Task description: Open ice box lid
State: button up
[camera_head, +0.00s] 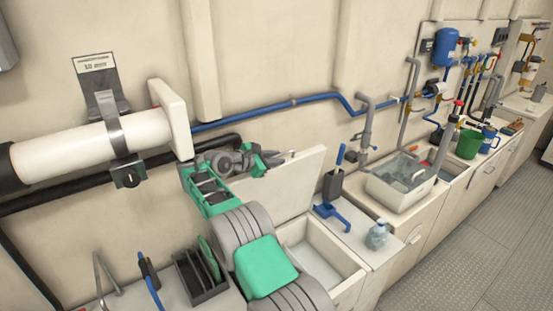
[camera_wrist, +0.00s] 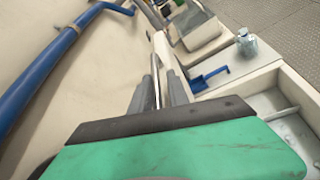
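The ice box lid (camera_head: 285,185) is a cream panel raised on its edge at the back of the ice box (camera_head: 335,257), leaning towards the wall. The box below is uncovered and its pale inside shows. In the wrist view the lid (camera_wrist: 165,52) is seen nearly edge-on, just beyond the fingers, and the box rim (camera_wrist: 292,88) is at the right. My gripper (camera_head: 291,154) is at the lid's upper left part. In the wrist view its grey fingers (camera_wrist: 158,90) stand apart with a thin pale strip between them. Whether they grip the lid is unclear.
A clear bin (camera_head: 400,183) is farther right. A dark rack (camera_head: 203,280) is at the left. A blue pipe (camera_head: 270,106) runs along the wall behind my arm.

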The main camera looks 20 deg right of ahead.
jog(key=s+a, duration=0.4)
jog(key=a, duration=0.8)
jog(key=shift+s+r, duration=0.2)
jog(key=shift+s, duration=0.15)
jog(key=shift+a, duration=0.15)
